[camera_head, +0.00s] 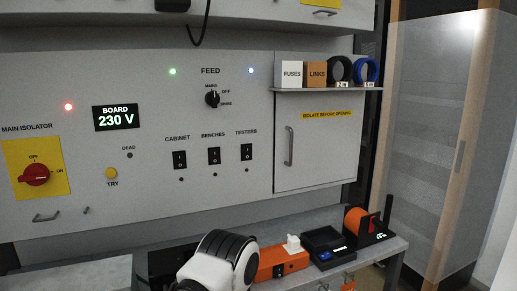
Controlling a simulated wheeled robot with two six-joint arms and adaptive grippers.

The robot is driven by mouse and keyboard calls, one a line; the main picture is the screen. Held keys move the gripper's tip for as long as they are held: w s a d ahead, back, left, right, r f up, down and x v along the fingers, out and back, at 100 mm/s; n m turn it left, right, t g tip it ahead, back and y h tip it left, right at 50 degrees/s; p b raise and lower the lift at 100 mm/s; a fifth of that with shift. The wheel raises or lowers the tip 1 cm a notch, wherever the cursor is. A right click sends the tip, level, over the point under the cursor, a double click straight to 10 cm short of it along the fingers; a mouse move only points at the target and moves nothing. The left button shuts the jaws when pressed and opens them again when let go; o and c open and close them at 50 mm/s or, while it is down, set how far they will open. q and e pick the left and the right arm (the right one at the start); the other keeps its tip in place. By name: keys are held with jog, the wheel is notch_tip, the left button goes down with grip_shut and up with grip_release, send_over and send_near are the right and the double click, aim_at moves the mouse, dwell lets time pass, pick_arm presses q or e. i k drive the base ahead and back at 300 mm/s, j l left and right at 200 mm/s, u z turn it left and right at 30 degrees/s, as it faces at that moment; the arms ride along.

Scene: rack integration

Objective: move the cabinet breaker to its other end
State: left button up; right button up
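The cabinet breaker (179,160) is a small black rocker switch with white marks, under the label CABINET on the grey board. It is the leftmost of three alike switches. Which end of it is pressed in is too small to tell. A small dark dot sits below it. A white and black part of my arm shows at the bottom middle, below the breaker and apart from it. I cannot tell which arm it is. Neither gripper's fingers show.
The benches breaker (214,156) and testers breaker (247,152) stand close to the right. A red main isolator knob (35,174) and yellow TRY button (111,173) are left. A shelf (330,89) juts out at right. The bench below holds an orange block (283,262).

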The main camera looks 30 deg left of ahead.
aim_at(179, 157)
jog(key=u, duration=1.35)
